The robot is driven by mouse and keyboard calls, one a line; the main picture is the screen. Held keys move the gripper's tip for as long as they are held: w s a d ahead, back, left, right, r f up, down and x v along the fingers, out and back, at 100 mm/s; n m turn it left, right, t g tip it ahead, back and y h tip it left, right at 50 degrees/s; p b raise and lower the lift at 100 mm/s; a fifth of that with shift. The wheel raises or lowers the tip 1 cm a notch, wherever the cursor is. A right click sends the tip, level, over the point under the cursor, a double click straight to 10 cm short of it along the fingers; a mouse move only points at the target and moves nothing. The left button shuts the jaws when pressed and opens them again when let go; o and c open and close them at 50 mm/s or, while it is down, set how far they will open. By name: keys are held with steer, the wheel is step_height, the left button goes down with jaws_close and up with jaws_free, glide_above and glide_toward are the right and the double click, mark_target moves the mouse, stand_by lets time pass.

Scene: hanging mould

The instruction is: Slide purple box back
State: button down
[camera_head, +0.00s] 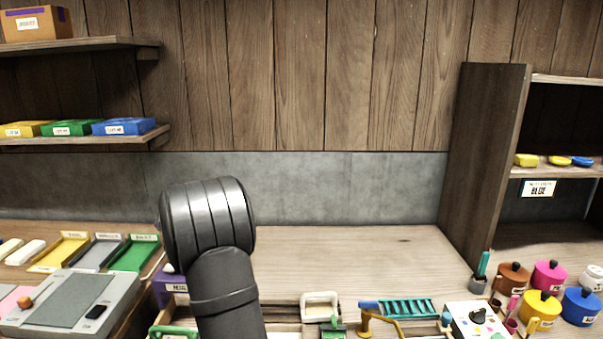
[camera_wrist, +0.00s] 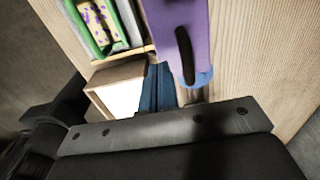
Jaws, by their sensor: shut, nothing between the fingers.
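The purple box (camera_head: 165,279) stands on the table just left of my arm in the head view. It has a white label, and its right part is hidden by my arm. In the wrist view a purple surface with a dark slot (camera_wrist: 208,28), likely the same box, reaches down from the top. My gripper (camera_wrist: 160,88) shows its blue fingers beside and below that surface, shut with nothing held. I cannot tell whether they touch it. In the head view my arm hides the gripper.
A grey machine (camera_head: 75,302) stands at the front left, with yellow, grey and green trays (camera_head: 133,254) behind it. A teal rack (camera_head: 408,307) and a white palette (camera_head: 478,320) lie front right. Several coloured pots (camera_head: 540,308) stand far right. The table's back middle (camera_head: 350,255) is clear.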

step_height(320, 180, up, 7)
stand_by(0.8)
steer(key=shift+f, duration=4)
step_height(320, 180, up, 8)
steer(key=f, duration=0.6)
steer(key=w+f, duration=0.1)
steer(key=f, duration=0.2)
steer(key=shift+f, duration=0.15)
steer(key=s, duration=1.4)
steer(key=shift+s, duration=0.3)
